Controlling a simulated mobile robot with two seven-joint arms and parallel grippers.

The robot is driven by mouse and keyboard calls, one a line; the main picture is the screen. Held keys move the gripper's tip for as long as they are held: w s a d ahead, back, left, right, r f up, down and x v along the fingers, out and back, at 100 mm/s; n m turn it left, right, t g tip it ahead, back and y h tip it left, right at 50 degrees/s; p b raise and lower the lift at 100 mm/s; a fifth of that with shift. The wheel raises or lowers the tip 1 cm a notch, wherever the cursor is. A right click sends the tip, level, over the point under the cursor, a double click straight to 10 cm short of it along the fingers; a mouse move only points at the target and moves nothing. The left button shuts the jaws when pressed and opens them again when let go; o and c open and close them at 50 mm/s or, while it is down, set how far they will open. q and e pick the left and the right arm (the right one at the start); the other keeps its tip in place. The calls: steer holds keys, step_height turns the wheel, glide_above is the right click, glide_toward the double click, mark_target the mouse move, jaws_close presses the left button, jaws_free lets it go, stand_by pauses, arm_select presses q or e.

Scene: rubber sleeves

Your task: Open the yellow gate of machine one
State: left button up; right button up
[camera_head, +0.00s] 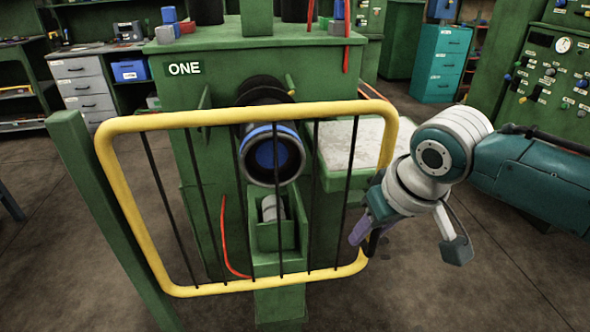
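The yellow gate (235,113) is a rounded yellow frame with thin black vertical bars. It stands across the front of the green machine labelled ONE (184,69), with its left side beside a green post (115,220). My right gripper (410,240) is at the gate's lower right side. Its fingers are spread wide, with nothing seen between them. One finger, with a purplish tip, overlaps the gate's right upright in the picture; I cannot tell if they touch. The other finger hangs to the right of the gate. My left gripper is not in view.
Behind the bars are a dark round spindle with a blue ring (270,155) and a red hose (226,240). A pale-topped ledge (352,143) juts out at the machine's right. A green control panel (545,80) stands at the right. The floor (440,295) in front is clear.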

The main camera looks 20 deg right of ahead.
jaws_close()
stand_by(1.1)
